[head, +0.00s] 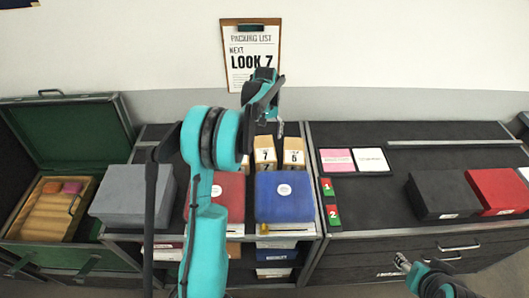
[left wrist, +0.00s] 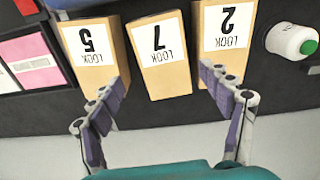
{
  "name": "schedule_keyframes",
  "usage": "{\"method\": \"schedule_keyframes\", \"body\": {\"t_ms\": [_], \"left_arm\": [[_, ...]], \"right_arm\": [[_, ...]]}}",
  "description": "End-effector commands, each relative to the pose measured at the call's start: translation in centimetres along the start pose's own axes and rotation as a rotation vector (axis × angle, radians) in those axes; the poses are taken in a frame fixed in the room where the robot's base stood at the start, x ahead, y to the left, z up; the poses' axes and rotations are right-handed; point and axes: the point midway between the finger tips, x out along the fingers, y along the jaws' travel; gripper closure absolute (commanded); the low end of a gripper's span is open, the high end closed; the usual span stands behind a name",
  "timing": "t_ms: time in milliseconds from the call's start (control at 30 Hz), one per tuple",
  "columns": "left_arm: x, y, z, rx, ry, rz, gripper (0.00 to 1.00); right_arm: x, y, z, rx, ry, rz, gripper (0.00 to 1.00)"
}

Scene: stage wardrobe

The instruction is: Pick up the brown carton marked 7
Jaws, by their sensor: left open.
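The brown carton marked 7 (head: 265,154) stands in a row at the back of the middle counter, between a carton marked 5 (head: 293,153) and a carton marked 2 that my arm partly hides. In the left wrist view the labels are upside down: carton 7 (left wrist: 158,58) is in the middle, carton 5 (left wrist: 93,52) left, carton 2 (left wrist: 222,35) right. My left gripper (head: 277,126) is open and empty; its fingers (left wrist: 165,82) spread to either side of carton 7, overlapping the neighbours' near edges in view. My right gripper (head: 402,263) is low at the right, its jaws too small to judge.
A blue box (head: 285,197) and a red box (head: 230,192) lie in front of the cartons. A grey box (head: 130,194) and an open green trunk (head: 68,135) are left. Counter right of carton 5 is partly clear.

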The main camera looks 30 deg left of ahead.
Motion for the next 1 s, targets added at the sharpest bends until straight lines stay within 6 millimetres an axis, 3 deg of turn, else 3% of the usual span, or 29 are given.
{"method": "schedule_keyframes", "body": {"t_ms": [467,700,967,1000], "left_arm": [[5.1,-0.4,-1.2,-0.022,-0.022,-0.007,0.22],[8.7,-0.3,-1.6,-0.021,-0.021,-0.007,0.22],[9.1,-0.3,-1.6,-0.021,-0.021,-0.007,0.22],[9.1,-0.3,-1.6,-0.021,-0.021,-0.007,0.29]], "right_arm": [[0.7,0.0,0.5,0.0,0.0,0.0,0.5],[1.7,0.0,1.2,0.0,0.0,0.0,0.5],[1.7,0.0,1.2,0.0,0.0,0.0,0.5],[1.7,0.0,1.2,0.0,0.0,0.0,0.5]]}}
